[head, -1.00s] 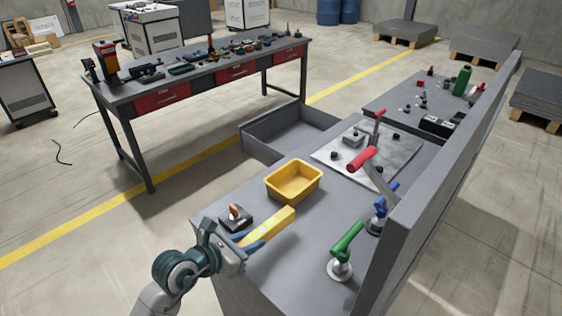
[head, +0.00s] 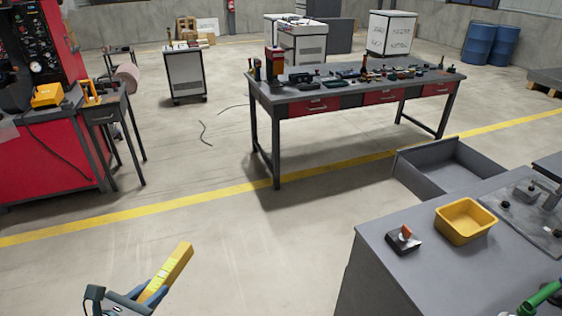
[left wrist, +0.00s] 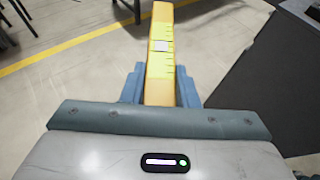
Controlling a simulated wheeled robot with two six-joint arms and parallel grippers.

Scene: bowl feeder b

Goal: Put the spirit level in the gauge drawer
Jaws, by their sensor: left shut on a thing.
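The yellow spirit level (head: 172,268) is in my left gripper (head: 150,291), at the bottom left of the head view, over bare floor. In the left wrist view the level (left wrist: 160,60) points straight out between the two blue fingers (left wrist: 160,88), which are shut on it. An open grey drawer (head: 425,182) sticks out from the far side of the grey bench at the right, and its visible inside looks empty. It is well away from the level. My right gripper is in neither view.
The grey bench (head: 375,255) holds a yellow bin (head: 466,221), a small dark block with an orange part (head: 403,239) and a green-handled clamp (head: 540,298). A workbench with red drawers (head: 318,105) stands behind. A red machine (head: 45,150) is at left. Open floor lies between.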

